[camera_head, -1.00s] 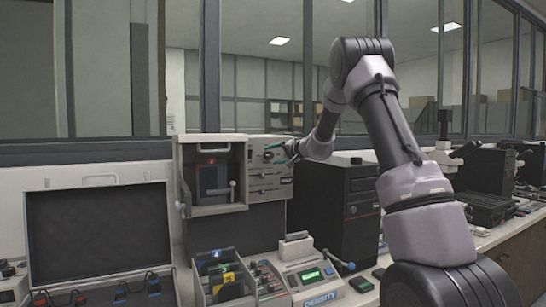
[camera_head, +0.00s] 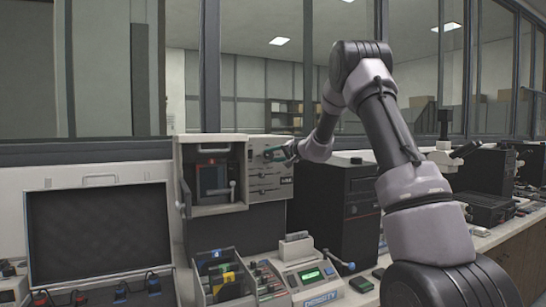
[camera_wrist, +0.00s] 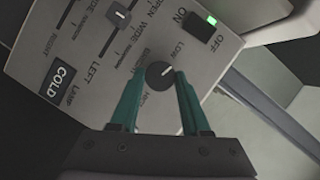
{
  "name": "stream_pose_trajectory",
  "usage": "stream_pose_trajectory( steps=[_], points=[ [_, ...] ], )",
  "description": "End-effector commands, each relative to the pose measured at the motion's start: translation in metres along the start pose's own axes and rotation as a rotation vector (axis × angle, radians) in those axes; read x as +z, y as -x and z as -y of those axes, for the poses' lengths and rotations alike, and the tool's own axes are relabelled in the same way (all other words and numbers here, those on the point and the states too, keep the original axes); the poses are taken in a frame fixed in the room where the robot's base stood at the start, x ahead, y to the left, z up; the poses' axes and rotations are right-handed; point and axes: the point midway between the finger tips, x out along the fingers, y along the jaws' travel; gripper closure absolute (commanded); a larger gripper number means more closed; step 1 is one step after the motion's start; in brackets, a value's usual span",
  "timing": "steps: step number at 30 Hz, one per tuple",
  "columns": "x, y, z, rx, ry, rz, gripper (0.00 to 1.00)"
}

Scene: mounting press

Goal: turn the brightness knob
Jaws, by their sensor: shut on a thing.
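The brightness knob (camera_wrist: 160,74) is a round black dial with a white pointer line on the grey control panel (camera_wrist: 98,60). In the wrist view its pointer aims up and right, toward the LOW label. My gripper (camera_wrist: 160,80) has its two teal fingers on either side of the knob, shut on it. In the head view my gripper (camera_head: 277,154) reaches the upper part of the panel (camera_head: 270,180) on the press. There the knob is too small to make out behind the fingers.
The panel carries a green-lit ON/OFF switch (camera_wrist: 202,27), a slider (camera_wrist: 119,13) and a COLD lamp label (camera_wrist: 61,84) close to the fingers. A black computer tower (camera_head: 333,205) stands right of the panel, below my arm.

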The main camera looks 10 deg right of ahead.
Motion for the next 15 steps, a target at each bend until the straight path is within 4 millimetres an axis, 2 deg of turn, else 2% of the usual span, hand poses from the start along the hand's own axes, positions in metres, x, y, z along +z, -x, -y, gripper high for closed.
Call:
stream_pose_trajectory(
  steps=[15],
  points=[
    [0.0010,0.0001,-0.0059,-0.162,-0.398,0.000,1.00]
  ],
)
